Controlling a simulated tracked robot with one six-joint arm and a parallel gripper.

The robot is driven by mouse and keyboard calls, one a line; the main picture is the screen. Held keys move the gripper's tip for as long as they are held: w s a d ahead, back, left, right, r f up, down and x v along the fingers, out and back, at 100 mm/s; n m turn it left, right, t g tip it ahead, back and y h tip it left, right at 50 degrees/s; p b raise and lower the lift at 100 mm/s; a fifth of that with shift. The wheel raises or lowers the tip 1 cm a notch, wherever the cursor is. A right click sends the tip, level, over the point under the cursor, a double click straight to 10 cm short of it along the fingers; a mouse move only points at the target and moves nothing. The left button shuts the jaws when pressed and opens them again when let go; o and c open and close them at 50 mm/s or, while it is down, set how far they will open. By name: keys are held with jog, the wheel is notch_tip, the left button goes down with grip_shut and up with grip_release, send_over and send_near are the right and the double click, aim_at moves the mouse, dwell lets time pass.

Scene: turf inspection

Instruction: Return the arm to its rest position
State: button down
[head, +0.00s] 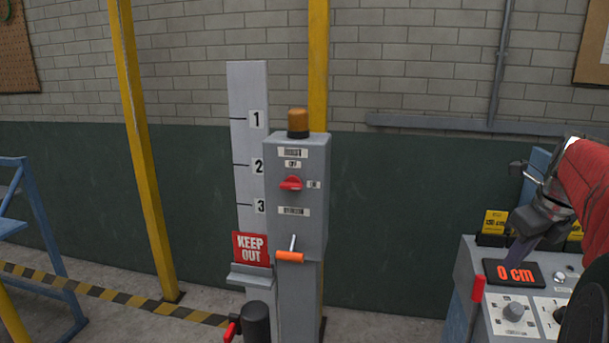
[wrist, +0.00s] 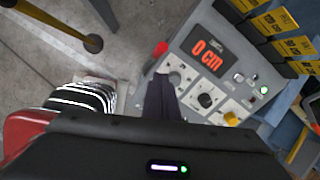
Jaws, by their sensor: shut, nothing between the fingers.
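My red arm (head: 588,180) comes in from the right edge of the head view. My gripper (head: 518,256) points down in front of the grey console (head: 468,275), close to its orange "0 cm" display (head: 513,273). In the wrist view my gripper (wrist: 160,90) shows as dark fingers lying together, with nothing between them. They overlap the console's near edge in that view, left of the knobs (wrist: 206,101). I cannot tell whether the fingertips touch the console.
A grey control box (head: 299,215) with a red switch (head: 291,183) and orange-handled lever (head: 290,257) stands mid-view by a numbered board (head: 247,100). A red lever (head: 477,290) rises beside the console.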

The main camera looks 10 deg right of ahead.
jog(key=s+a+f+n, duration=0.3)
jog(key=s+a+n, duration=0.1)
jog(key=a+n, duration=0.7)
jog(key=s+a+f+n+t, duration=0.1)
jog(key=s+a+f+n, duration=0.2)
jog(key=a+n, duration=0.9)
jog(key=s+a+f+n, duration=0.4)
jog(key=s+a+n, duration=0.3)
jog(key=a+n, duration=0.4)
jog(key=shift+a+n+t+y, duration=0.3)
jog(key=shift+a+t+y, duration=0.1)
jog(key=shift+a, duration=0.4)
jog(key=shift+d, duration=0.1)
